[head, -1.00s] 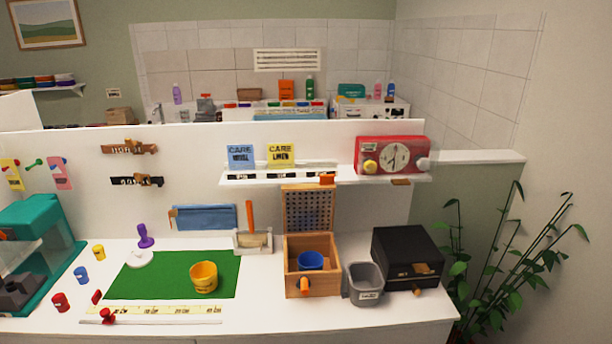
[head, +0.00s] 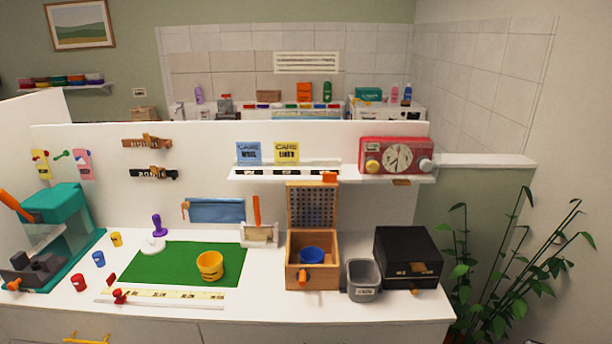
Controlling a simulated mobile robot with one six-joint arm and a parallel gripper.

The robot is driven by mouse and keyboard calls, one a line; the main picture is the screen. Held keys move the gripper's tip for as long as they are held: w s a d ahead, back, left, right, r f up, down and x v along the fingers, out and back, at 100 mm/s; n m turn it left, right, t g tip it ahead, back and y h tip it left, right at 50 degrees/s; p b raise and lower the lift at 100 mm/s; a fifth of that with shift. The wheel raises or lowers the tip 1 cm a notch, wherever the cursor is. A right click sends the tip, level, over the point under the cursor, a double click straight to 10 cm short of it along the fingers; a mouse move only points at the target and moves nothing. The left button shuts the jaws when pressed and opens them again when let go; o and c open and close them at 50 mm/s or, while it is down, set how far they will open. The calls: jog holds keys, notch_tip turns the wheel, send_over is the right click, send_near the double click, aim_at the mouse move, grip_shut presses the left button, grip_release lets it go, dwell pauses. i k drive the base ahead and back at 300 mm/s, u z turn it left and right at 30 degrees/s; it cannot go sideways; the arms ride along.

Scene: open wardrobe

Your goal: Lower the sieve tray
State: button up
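The sieve tray (head: 312,206) is a perforated panel in a wooden frame. It stands upright at the back of an open wooden box (head: 327,276) on the white counter. An orange tab (head: 330,177) sits at its top right corner. A blue cup (head: 312,255) is inside the box, below the raised tray. An orange knob (head: 303,277) is on the box's front. My gripper is not in view.
A grey bin (head: 363,281) and a black box (head: 408,256) stand right of the wooden box. A white shelf (head: 260,176) with a red clock unit (head: 395,156) hangs above. A yellow cup (head: 210,265) stands on the green mat (head: 150,265). A plant (head: 500,265) is at right.

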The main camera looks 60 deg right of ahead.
aim_at(312, 205)
jog(key=u, duration=0.8)
jog(key=k, duration=0.55)
jog(key=z, duration=1.9)
jog(key=i, duration=0.2)
jog(key=u, duration=0.55)
